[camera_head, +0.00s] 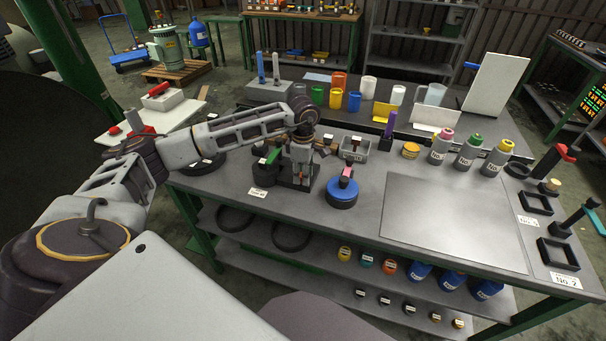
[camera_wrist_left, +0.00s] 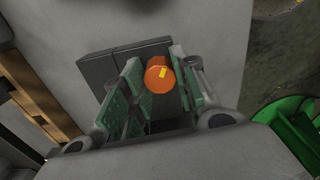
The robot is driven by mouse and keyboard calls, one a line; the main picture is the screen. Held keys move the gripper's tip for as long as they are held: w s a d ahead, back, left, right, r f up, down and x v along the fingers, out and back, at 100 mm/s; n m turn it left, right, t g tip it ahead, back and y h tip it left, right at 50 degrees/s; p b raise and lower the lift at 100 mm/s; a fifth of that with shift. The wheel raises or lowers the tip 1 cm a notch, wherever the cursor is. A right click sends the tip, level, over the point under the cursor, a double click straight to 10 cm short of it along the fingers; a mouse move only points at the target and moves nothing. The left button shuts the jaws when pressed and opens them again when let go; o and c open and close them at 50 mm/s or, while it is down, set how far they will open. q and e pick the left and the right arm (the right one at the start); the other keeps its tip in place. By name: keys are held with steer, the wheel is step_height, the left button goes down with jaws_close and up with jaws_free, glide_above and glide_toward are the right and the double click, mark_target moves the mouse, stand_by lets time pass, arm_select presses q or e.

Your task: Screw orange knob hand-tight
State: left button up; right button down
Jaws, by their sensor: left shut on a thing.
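The orange knob (camera_wrist_left: 160,76) shows in the left wrist view as a round orange cap with a small yellow mark on its face. It sits between the green-padded fingers of my left gripper (camera_wrist_left: 154,90), which is shut on it. A dark grey block-like part (camera_wrist_left: 128,62) lies behind the fingers. In the head view my left gripper (camera_head: 300,162) points down over a dark stand (camera_head: 297,184) on the workbench. The knob is mostly hidden there by the gripper. How far it is screwed in cannot be seen. My right gripper is not in view.
A green-and-black device (camera_head: 264,172) stands just left of the gripper, and a blue round base (camera_head: 342,194) stands to its right. A small grey bin (camera_head: 355,148) is behind. Labelled bottles (camera_head: 467,152) stand at the back right. The bench's flat panel (camera_head: 450,220) is clear.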

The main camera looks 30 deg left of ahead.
arm_select(q)
steer(key=o, duration=1)
step_height(320, 180, up, 12)
stand_by(0.3)
stand_by(0.6)
